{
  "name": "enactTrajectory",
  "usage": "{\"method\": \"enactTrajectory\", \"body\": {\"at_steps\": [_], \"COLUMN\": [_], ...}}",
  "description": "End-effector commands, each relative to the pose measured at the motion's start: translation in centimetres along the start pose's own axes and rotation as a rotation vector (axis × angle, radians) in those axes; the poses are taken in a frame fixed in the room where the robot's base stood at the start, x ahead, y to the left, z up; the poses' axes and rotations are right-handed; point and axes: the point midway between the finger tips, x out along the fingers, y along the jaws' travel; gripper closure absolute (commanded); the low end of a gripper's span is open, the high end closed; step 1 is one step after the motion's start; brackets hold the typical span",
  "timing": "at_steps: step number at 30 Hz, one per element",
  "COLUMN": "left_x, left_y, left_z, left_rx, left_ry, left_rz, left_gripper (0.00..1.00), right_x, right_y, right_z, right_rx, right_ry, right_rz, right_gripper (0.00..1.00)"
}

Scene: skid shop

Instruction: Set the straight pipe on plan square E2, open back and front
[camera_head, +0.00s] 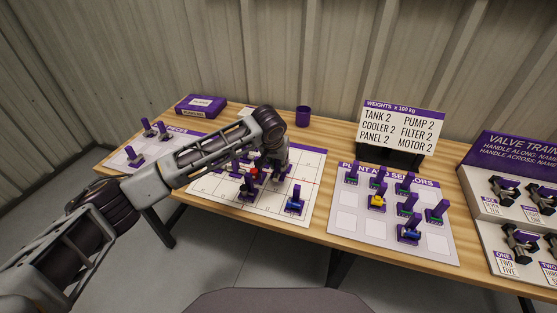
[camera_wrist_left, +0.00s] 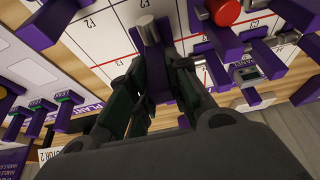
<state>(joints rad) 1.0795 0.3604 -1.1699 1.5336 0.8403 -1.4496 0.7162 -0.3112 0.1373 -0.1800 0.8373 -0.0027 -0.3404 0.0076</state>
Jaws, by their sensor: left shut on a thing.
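My left gripper (camera_head: 272,172) is over the plan sheet (camera_head: 312,172), with its arm crossing the picture from the left. In the left wrist view, the left gripper (camera_wrist_left: 158,75) is shut on a purple piece with a short grey cylinder, the straight pipe (camera_wrist_left: 149,32). The gripper and arm hide most of this piece in the head view. I cannot tell whether its base touches the sheet. Printed squares with red lines show beside it in the left wrist view, but the square under it is hidden. My right gripper is not in view.
Several purple pieces stand close by on the plan, including one with a red top (camera_wrist_left: 223,10) and a blue one (camera_head: 294,204). A plant and sensors sheet (camera_head: 345,222) with several pieces lies to the right. A purple cup (camera_head: 303,116) and weights sign (camera_head: 400,127) stand behind.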

Motion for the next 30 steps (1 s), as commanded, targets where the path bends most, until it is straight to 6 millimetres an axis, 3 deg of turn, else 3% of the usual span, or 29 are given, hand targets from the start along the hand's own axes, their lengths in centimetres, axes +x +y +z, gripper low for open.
{"method": "enactTrajectory", "body": {"at_steps": [30], "left_x": [2.4], "left_y": [0.0], "left_z": [1.0], "left_rx": [0.000], "left_ry": [0.001], "left_rz": [0.000], "left_gripper": [1.00], "right_x": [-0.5], "right_y": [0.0], "right_z": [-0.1], "right_rx": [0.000], "right_ry": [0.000], "right_rz": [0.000], "right_gripper": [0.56]}}
